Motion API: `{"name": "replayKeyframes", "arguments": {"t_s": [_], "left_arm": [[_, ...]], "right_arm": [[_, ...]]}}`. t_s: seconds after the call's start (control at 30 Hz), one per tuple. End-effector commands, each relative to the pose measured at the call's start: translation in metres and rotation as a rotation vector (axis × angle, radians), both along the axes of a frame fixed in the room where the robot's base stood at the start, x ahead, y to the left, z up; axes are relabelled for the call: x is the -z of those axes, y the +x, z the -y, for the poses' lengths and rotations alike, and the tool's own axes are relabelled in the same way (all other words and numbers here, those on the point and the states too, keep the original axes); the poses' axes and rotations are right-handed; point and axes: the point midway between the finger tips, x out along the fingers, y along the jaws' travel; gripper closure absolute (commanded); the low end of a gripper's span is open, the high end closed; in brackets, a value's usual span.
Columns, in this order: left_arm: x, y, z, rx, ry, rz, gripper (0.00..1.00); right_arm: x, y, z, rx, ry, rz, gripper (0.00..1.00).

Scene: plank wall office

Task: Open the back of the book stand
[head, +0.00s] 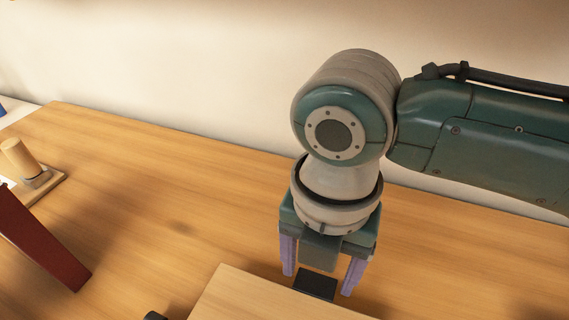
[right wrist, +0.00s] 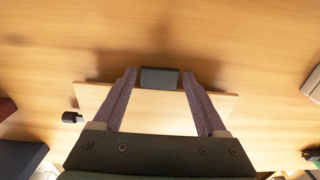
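The book stand shows as a light wooden panel (head: 255,298) at the bottom of the head view. In the right wrist view the panel (right wrist: 155,112) lies beneath and between my fingers. A small black block (head: 315,285) sits at its far edge, and it also shows in the right wrist view (right wrist: 160,78). My right gripper (head: 316,284) points down with its purple fingers open, one on each side of the black block. A gap shows on both sides, so it holds nothing. The near part of the stand is out of the head view. My left gripper is not seen.
A dark red slanted piece (head: 42,240) stands on the table at the left. Behind it is a wooden peg on a base (head: 40,180). A small black knob (right wrist: 72,117) is just left of the panel. The table (head: 170,190) between is clear; a pale wall (head: 200,70) rises behind it.

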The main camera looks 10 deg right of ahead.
Motion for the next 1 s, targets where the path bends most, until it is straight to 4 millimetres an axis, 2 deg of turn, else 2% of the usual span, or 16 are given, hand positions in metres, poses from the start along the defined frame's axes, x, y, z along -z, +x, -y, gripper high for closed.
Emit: {"name": "replayKeyframes", "arguments": {"t_s": [0.07, 0.63, 1.0], "left_arm": [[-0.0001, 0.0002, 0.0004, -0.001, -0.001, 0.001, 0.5], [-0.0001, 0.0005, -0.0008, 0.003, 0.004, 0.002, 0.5], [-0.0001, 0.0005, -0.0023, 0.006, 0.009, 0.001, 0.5]], "right_arm": [[-0.0001, 0.0, 0.0, 0.0, 0.0, 0.0, 0.36], [-0.0002, 0.0, 0.0002, 0.0, 0.0, 0.0, 1.0], [-0.0002, -0.0002, 0.0002, 0.001, -0.001, -0.001, 1.0]]}}
